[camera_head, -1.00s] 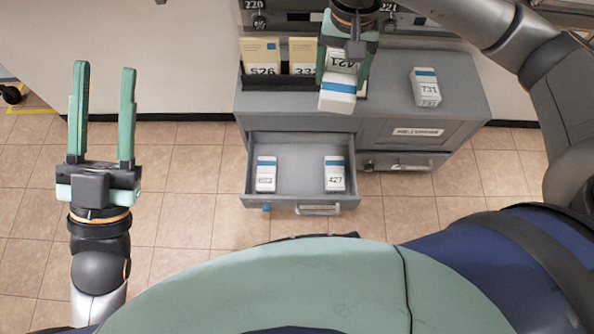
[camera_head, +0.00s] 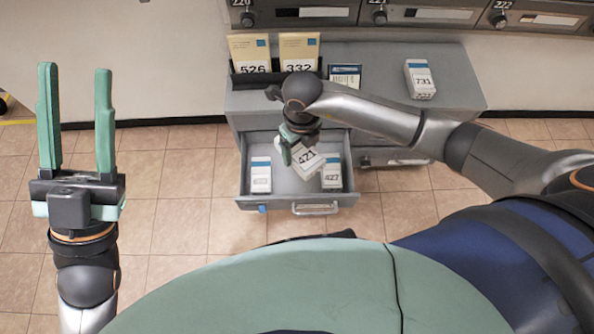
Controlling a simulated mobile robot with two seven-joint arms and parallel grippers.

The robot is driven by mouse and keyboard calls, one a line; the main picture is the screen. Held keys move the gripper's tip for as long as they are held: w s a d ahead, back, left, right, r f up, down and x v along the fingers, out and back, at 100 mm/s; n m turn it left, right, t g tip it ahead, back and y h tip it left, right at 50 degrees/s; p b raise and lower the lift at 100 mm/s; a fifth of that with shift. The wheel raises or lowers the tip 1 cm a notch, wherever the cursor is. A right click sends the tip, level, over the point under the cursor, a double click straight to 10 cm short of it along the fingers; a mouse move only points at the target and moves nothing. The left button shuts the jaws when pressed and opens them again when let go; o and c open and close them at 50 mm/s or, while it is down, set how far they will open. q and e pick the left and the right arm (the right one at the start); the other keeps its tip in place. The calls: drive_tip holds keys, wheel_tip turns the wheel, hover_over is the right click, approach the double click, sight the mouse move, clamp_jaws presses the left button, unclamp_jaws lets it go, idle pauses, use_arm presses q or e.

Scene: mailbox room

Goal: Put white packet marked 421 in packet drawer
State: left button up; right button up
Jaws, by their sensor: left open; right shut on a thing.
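The white packet marked 421 (camera_head: 308,160) is held tilted by my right gripper (camera_head: 292,151), which is shut on it. Packet and gripper are over the open packet drawer (camera_head: 286,200), near its middle; I cannot tell whether the packet touches the drawer floor. Inside the drawer stand a white packet (camera_head: 261,175) at the left and a white packet marked 427 (camera_head: 332,171) at the right. My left gripper (camera_head: 76,120) is open and empty, above the floor at the left. My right wrist hides the drawer's back edge.
On the grey cabinet (camera_head: 384,75) are a rack with cream envelopes marked 526 (camera_head: 249,55) and 332 (camera_head: 298,52), a dark blue item (camera_head: 345,76) and a white packet marked 731 (camera_head: 421,80). Mailbox doors (camera_head: 420,14) line the wall behind.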

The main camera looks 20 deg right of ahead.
sight(297, 171)
drive_tip(key=s+f+m, duration=0.1)
drive_tip(key=m, duration=0.1)
drive_tip(key=a+f+m, duration=0.1)
drive_tip(key=f+m, duration=0.1)
drive_tip(key=s+f+m, duration=0.1)
drive_tip(key=f+m, duration=0.1)
drive_tip(key=shift+s+a+m, duration=0.25)
drive_tip(key=shift+s+m, duration=0.05)
drive_tip(key=shift+s, duration=0.05)
use_arm(q)
wheel_tip(297, 171, down, 12)
drive_tip(key=d+g+b, duration=0.1)
drive_tip(key=b, duration=1)
drive_tip(key=shift+d+r+h, duration=0.15)
drive_tip(key=shift+d+h, duration=0.1)
drive_tip(key=shift+h, duration=0.05)
use_arm(e)
drive_tip(key=w+d+f, duration=0.2)
drive_tip(key=w+f, duration=0.5)
drive_tip(key=f, duration=0.2)
drive_tip(key=shift+w+m, duration=0.2)
drive_tip(key=shift+m, duration=0.2)
use_arm(q)
drive_tip(key=shift+s, duration=0.1)
use_arm(e)
drive_tip(key=o, duration=1.4)
